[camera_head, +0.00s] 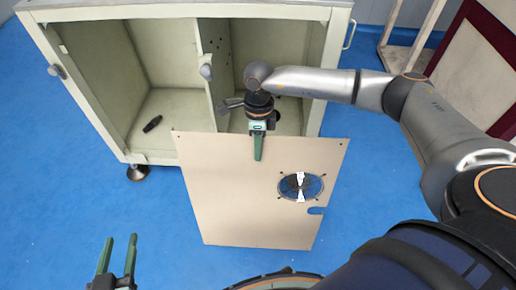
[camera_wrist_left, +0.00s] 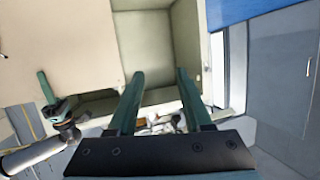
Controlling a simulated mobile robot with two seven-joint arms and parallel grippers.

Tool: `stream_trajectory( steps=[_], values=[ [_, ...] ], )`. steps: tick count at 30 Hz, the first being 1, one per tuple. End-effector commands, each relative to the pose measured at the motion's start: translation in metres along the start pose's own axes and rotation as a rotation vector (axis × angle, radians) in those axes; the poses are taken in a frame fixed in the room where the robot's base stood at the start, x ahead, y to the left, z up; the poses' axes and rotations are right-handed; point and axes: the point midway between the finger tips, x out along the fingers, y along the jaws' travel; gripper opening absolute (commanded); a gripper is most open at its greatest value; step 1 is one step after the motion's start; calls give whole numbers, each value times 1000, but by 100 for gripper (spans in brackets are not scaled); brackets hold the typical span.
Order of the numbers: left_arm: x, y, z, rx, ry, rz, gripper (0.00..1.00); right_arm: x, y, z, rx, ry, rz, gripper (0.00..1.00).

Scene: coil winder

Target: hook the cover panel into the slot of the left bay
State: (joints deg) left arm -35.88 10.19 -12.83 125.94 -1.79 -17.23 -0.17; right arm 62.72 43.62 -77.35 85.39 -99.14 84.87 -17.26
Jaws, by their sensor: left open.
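The cover panel (camera_head: 235,200) is a flat beige sheet with a round fan opening near its right side and a small notch below it. My right gripper (camera_head: 257,145) is shut on its top edge, with one green finger across the front face; the other finger is hidden. The panel is in front of the cabinet, apart from the left bay (camera_head: 110,75), and covers the lower right bay. The bay's slot cannot be made out. My left gripper (camera_head: 118,262) is open and empty at the lower left; its fingers also show in the left wrist view (camera_wrist_left: 160,100).
The pale green cabinet (camera_head: 200,12) has two open bays with a divider (camera_head: 208,90) between them. A small dark object (camera_head: 152,124) lies on the left bay's floor. Blue floor (camera_head: 60,200) is clear at the left. A dark red framed rack stands at the upper right.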

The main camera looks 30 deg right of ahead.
Motion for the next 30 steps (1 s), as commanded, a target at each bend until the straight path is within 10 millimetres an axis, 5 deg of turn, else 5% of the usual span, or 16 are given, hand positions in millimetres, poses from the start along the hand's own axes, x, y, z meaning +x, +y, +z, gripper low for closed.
stream_trajectory(
  steps=[30],
  values=[
    [-4, 5, 33, -31, -130, 12, 50, -7, 4, 2, 0, -6, -1, 0]
  ],
)
